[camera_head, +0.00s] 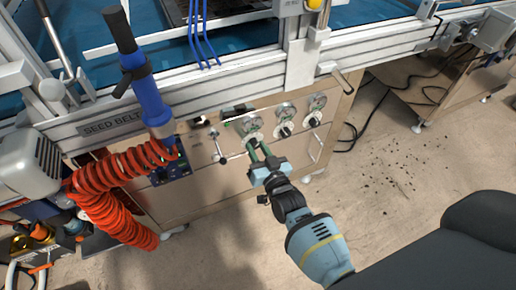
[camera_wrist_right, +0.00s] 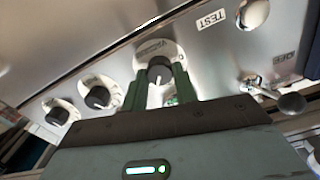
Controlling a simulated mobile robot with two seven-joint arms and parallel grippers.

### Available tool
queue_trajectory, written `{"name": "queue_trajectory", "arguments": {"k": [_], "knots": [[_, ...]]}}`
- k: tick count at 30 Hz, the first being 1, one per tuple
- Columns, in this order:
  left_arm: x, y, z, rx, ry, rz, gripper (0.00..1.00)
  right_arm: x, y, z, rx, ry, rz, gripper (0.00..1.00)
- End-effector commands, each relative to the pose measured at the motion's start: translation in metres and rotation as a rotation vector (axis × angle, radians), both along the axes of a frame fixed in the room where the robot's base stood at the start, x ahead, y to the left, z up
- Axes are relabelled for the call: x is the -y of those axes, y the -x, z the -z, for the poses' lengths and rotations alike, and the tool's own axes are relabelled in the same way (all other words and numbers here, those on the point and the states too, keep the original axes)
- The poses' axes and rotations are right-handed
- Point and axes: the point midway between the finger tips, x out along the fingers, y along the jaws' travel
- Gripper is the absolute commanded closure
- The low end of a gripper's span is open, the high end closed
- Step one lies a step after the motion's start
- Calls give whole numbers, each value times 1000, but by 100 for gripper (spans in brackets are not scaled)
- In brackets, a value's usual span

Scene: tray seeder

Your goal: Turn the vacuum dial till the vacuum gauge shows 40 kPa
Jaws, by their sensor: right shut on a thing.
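The vacuum dial (camera_wrist_right: 159,69) is a dark round knob with a white mark, on a pale plate in the steel panel. My right gripper (camera_wrist_right: 158,88) is shut on it, with one green finger at each side. In the head view the right gripper (camera_head: 257,151) reaches up to the leftmost of three dials, and its fingers hide part of the knob. A small round gauge (camera_head: 250,124) sits just above this dial. Its needle and reading are too small to tell. My left gripper is not in view.
Two more dials (camera_head: 284,132) (camera_head: 313,122) sit to the right. A toggle lever (camera_head: 221,151) with a ball end stands out at the left. A red coiled hose (camera_head: 120,165) and blue handle (camera_head: 147,100) hang further left. The floor at the right is open, with scattered dark bits.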

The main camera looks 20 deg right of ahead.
Motion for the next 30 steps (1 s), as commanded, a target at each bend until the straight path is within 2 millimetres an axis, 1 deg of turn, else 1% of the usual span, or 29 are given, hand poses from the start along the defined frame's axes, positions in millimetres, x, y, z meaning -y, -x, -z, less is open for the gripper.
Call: {"name": "queue_trajectory", "arguments": {"k": [6,15,21,30], "knots": [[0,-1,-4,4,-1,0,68,0,0,0,-7,-161,-2,94],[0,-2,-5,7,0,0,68,0,1,1,-14,-317,-1,94],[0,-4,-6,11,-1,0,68,0,1,2,-15,-360,-1,94],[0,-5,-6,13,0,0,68,0,1,2,-16,-369,-1,94]]}}
